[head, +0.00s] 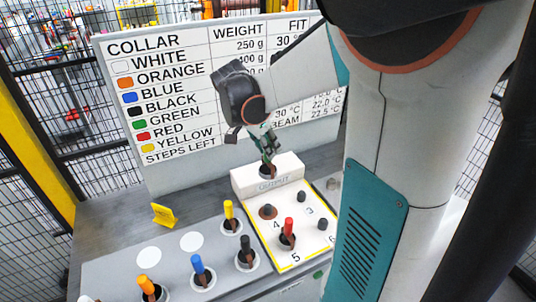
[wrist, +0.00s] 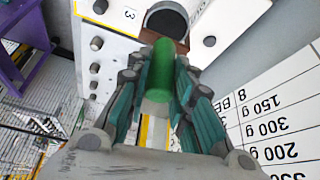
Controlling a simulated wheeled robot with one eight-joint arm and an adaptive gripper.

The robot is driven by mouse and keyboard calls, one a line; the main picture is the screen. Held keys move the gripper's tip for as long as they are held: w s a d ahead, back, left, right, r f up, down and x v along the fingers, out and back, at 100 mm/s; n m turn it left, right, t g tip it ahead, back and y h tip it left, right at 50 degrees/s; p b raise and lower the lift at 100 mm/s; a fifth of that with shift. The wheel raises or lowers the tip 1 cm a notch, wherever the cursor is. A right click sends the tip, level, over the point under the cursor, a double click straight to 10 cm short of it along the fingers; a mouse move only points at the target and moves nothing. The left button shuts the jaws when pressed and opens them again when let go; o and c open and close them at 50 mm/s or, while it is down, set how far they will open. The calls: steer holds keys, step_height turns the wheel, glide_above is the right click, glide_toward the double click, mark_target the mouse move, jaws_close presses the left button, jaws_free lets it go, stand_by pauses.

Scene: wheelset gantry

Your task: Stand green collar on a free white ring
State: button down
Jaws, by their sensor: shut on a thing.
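My gripper (head: 267,152) is shut on the green collar (wrist: 162,70), just above the white OUTPUT block (head: 283,178). In the wrist view the green collar lies between the two fingers (wrist: 160,95), its far end toward the block's dark round opening (wrist: 167,19). In the head view the fingers mostly hide the collar. I cannot tell whether its lower end is still inside the opening. Two white rings are bare on the grey board: one at the left (head: 149,257) and one right of it (head: 192,242).
Yellow (head: 229,210), black (head: 246,246), blue (head: 198,265) and orange (head: 147,285) collars stand on other white rings. A red collar (head: 288,229) stands on the numbered white panel (head: 305,247). A yellow sign (head: 163,215) stands behind the board. The lettered wall board (head: 125,95) rises behind.

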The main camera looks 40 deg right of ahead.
steer(key=shift+r+p, duration=1.9)
steer(key=shift+r, duration=1.1)
steer(key=shift+s, duration=0.1)
